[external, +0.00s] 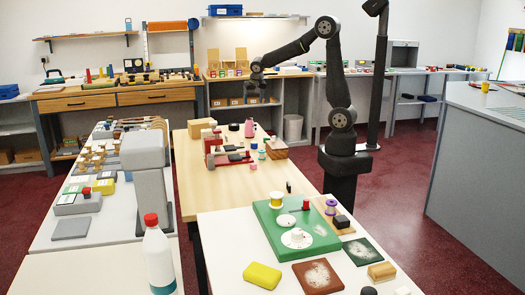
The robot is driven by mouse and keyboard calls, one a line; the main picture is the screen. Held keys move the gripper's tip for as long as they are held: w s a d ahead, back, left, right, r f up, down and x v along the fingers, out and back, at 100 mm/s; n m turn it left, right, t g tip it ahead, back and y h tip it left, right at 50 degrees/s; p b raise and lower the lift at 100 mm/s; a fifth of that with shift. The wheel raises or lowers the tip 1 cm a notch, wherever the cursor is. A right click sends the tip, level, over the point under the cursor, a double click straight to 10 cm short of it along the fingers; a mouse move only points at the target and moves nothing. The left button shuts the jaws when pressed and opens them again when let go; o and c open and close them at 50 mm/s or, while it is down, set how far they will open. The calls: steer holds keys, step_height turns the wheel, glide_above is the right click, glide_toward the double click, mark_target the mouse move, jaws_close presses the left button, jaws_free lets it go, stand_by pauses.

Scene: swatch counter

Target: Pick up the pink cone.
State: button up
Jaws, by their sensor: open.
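A small pink cone (249,129) stands upright near the far end of the light wooden table (225,190). It is small in the external view. My gripper (257,84) hangs from my black arm, high above the far end of the table. It appears over and slightly right of the pink cone in the picture, clearly apart from it. My gripper is open, and I see nothing held in it. Its fingers are small and dark against the shelves behind.
A red clamp-like device (213,147) stands left of the cone, with a tan block (201,128) behind it. A wooden block (276,149) and small coloured pieces are nearby at right. A green board (290,230) lies on the front white table. The wooden table's near part is clear.

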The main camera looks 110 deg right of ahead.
mark_target(249, 123)
steer(key=x, duration=1.7)
steer(key=shift+s+f, duration=0.1)
steer(key=shift+f, duration=0.05)
steer(key=c, duration=1.1)
